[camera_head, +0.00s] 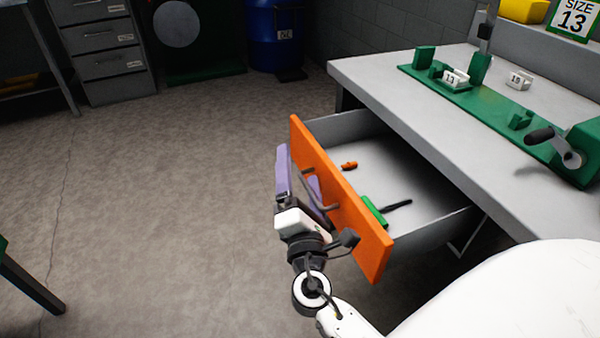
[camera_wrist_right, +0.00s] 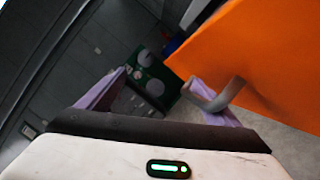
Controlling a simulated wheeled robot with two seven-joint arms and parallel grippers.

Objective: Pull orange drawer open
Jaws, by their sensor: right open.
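The orange drawer front (camera_head: 340,200) stands out from the grey workbench, with the drawer open and its inside showing. It fills the upper right of the right wrist view (camera_wrist_right: 250,50). Its grey bar handle (camera_head: 322,196) is on the outer face and also shows in the wrist view (camera_wrist_right: 232,92). My right gripper (camera_head: 297,168) is open at the handle, its purple fingers apart. One finger overlaps the handle; the other is out to the left. I cannot tell whether the finger touches the bar. My left gripper is out of view.
The drawer holds a green-handled tool (camera_head: 374,211) and a small orange piece (camera_head: 349,165). The workbench (camera_head: 380,85) carries a green fixture (camera_head: 440,90). A grey cabinet (camera_head: 105,50) and blue barrel (camera_head: 274,35) stand at the back. The floor to the left is mostly clear.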

